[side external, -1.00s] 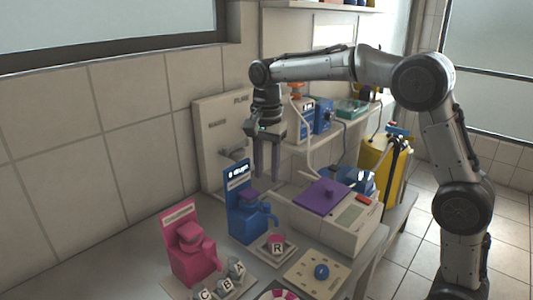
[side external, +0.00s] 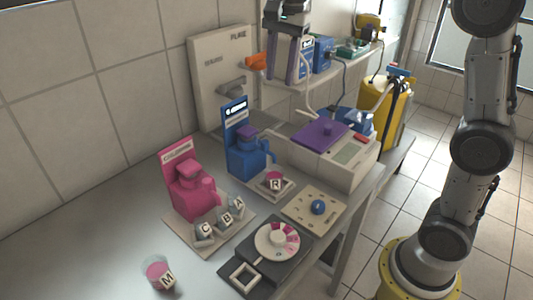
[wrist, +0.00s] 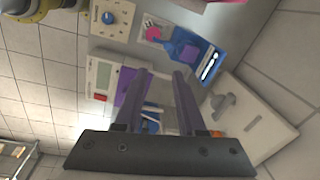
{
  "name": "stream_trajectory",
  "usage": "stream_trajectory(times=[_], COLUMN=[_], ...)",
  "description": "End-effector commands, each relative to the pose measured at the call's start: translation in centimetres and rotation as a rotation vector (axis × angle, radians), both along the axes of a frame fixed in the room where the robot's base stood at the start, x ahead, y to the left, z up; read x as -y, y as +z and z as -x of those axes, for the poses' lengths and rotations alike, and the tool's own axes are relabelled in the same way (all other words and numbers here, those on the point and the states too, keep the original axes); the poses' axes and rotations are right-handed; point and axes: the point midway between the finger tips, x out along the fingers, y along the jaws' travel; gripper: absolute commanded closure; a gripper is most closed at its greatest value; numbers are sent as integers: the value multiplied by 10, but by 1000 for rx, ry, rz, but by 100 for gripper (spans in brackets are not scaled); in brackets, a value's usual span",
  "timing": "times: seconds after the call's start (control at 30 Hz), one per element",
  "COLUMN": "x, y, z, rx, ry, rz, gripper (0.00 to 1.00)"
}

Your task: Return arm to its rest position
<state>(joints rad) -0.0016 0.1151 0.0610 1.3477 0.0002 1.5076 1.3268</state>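My gripper (side external: 280,80) hangs with its fingers pointing down near the top of the side external view. It is in the air above the bench, in front of the shelf. In the wrist view my gripper (wrist: 160,73) has its two fingers apart, with nothing held between them. The purple-lidded white device (wrist: 112,80) shows behind the fingers. My arm's upper part is out of the side view.
The bench holds a pink dispenser (side external: 190,190), a blue dispenser (side external: 245,150), a white device with purple lid (side external: 350,165), a dial plate (side external: 262,265) and a cup marked M (side external: 158,274). A wall panel (side external: 215,75) and a shelf (side external: 375,52) stand behind.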

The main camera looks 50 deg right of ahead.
Motion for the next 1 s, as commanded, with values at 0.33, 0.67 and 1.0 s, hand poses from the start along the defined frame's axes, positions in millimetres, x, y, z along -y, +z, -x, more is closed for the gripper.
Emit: stream_trajectory(times=[0.33, 0.67, 1.0], x=[1, 1, 1], y=[8, -78, -112], z=[136, 229, 231], rx=[191, 322, 327], ry=[312, 884, 1263], rz=[65, 258, 394], gripper=[61, 61, 61])
